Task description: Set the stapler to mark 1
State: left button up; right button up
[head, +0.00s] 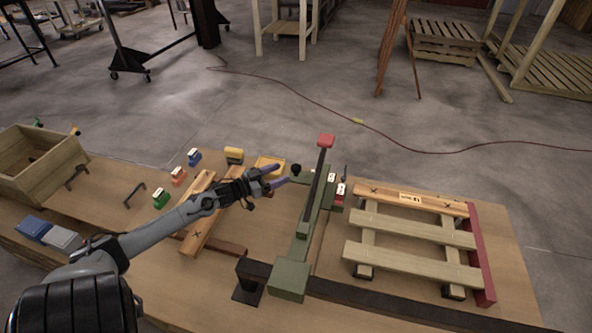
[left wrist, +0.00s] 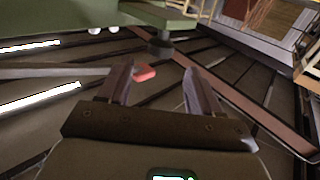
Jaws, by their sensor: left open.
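A green long-bodied device (head: 302,243), which I take to be the stapler, stands in the middle of the bench in the head view. My left gripper (head: 284,175) is open and empty beside this knob, just left of the green body. In the left wrist view, a small red thing (left wrist: 145,72) shows between the open fingers (left wrist: 158,86), beyond them. My right gripper is not visible.
A wooden pallet (head: 410,240) lies to the right on the bench (head: 140,229). A dark rail (head: 390,305) crosses the front. A wooden crate (head: 40,160) stands far left.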

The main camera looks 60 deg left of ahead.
aim_at(292, 169)
pick_arm(q)
jog(key=w, duration=0.3)
jog(key=w+b, duration=0.1)
jog(key=w, duration=0.3)
jog(key=shift+w+d+b, duration=0.2)
jog(key=shift+w+b, duration=0.05)
jog(key=shift+b, duration=0.05)
jog(key=shift+c, duration=0.3)
grip_shut()
